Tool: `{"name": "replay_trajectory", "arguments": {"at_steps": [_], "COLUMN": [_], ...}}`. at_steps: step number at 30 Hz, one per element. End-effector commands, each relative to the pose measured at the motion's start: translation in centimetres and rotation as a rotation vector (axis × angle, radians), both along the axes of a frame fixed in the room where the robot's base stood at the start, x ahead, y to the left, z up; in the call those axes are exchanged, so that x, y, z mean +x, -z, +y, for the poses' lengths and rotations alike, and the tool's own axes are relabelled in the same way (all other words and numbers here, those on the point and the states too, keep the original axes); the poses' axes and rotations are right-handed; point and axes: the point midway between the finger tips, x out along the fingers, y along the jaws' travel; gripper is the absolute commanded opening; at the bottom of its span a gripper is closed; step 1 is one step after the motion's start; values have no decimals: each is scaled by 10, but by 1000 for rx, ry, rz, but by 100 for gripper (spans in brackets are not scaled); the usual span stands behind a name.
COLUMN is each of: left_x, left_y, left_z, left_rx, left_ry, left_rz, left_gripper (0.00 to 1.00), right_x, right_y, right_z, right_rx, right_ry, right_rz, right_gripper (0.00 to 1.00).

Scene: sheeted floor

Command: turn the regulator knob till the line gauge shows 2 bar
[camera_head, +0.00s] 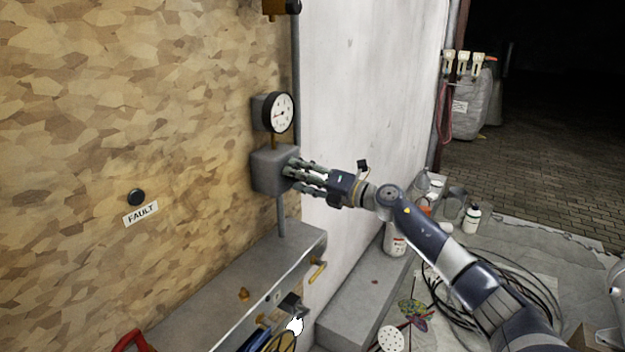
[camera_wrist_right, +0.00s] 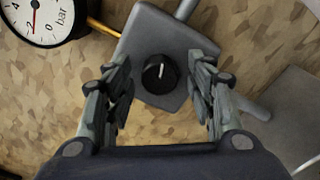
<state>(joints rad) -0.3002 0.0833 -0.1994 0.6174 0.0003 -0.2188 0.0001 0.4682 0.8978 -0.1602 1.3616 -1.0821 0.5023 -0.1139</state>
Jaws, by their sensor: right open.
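The regulator is a grey box (camera_head: 272,170) on the chipboard wall, with the round line gauge (camera_head: 281,112) above it. In the wrist view, its black knob (camera_wrist_right: 160,76) has a white mark pointing nearly up in the picture. My right gripper (camera_head: 298,174) is open in front of the box. Its fingers (camera_wrist_right: 161,68) are on both sides of the knob, apart from it. My left gripper is out of view.
A grey ledge (camera_head: 252,282) with brass fittings lies below the regulator. A round black button (camera_head: 136,197) above a FAULT label (camera_head: 141,214) is on the wall to the left. Bottles (camera_head: 472,219) and coiled cable (camera_head: 519,278) lie on the floor side at right.

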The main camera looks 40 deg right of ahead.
Motion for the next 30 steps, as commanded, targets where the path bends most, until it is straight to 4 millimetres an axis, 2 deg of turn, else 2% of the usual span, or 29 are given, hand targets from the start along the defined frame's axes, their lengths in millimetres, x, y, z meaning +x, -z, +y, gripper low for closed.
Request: {"name": "replay_trajectory", "arguments": {"at_steps": [5, 21, 30], "left_x": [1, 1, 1], "left_y": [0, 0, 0], "left_z": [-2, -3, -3], "left_rx": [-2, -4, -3], "left_ry": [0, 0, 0], "left_rz": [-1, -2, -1], "left_gripper": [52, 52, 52], "right_x": [-14, -78, -103], "right_y": [2, 2, 1], "right_z": [-7, -33, -43], "right_rx": [-2, -1, 1], "right_ry": [2, 1, 1], "right_rz": [2, 3, 1], "right_gripper": [51, 51, 51]}}
